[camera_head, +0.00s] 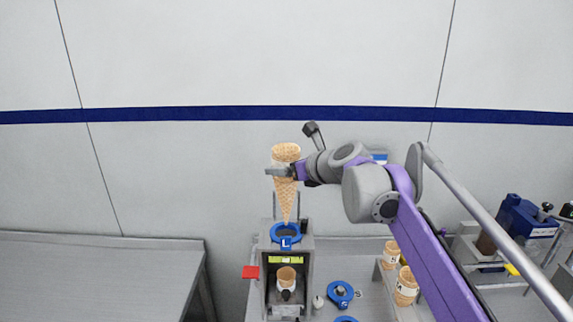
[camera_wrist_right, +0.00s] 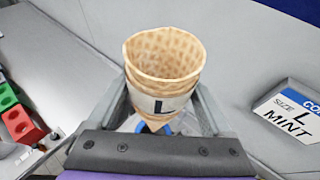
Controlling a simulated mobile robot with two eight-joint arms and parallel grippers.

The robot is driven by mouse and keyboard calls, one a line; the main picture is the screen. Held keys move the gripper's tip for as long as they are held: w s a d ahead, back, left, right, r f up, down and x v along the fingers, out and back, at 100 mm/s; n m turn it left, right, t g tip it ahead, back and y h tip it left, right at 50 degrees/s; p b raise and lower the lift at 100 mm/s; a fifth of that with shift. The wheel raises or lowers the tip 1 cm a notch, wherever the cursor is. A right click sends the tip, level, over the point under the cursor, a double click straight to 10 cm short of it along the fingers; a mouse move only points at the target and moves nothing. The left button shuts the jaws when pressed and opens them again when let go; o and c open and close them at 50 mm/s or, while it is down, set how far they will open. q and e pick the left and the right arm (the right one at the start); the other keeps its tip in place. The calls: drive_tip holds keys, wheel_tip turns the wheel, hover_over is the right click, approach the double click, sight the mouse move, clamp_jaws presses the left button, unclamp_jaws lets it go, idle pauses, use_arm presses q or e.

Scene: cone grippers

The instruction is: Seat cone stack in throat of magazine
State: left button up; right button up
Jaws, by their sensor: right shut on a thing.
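A tan waffle cone stack (camera_head: 286,153) hangs upright, point down, in my right gripper (camera_head: 280,172). The magazine (camera_head: 305,262) stands below, with a blue ring throat (camera_head: 286,232) marked L on top. The cone tip is just above or at the ring; I cannot tell which. A short cone (camera_head: 286,276) shows in the magazine's front opening. My left gripper is not in view.
A rack at right holds cones, one marked S (camera_head: 391,252) and one lower (camera_head: 406,285). A loose blue ring (camera_head: 340,293) lies right of the magazine. The left table (camera_head: 100,270) is bare.

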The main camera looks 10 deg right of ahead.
wheel_tip(320, 180, down, 4)
drive_tip(key=shift+f, duration=0.15)
drive_tip(key=b, duration=0.1)
hover_over(286, 219)
drive_tip(key=shift+w+d+f, duration=0.1)
drive_tip(key=shift+w+f, duration=0.05)
drive_tip(key=shift+f, duration=0.9)
drive_tip(key=shift+w+f, duration=0.1)
drive_tip(key=shift+f, duration=0.95)
drive_tip(key=shift+f+b, duration=0.85)
drive_tip(key=shift+f, duration=1.15)
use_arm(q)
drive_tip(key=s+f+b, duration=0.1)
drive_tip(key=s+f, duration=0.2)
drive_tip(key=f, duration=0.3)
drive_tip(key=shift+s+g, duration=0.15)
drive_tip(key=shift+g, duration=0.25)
use_arm(e)
drive_tip(key=shift+f, duration=1.4)
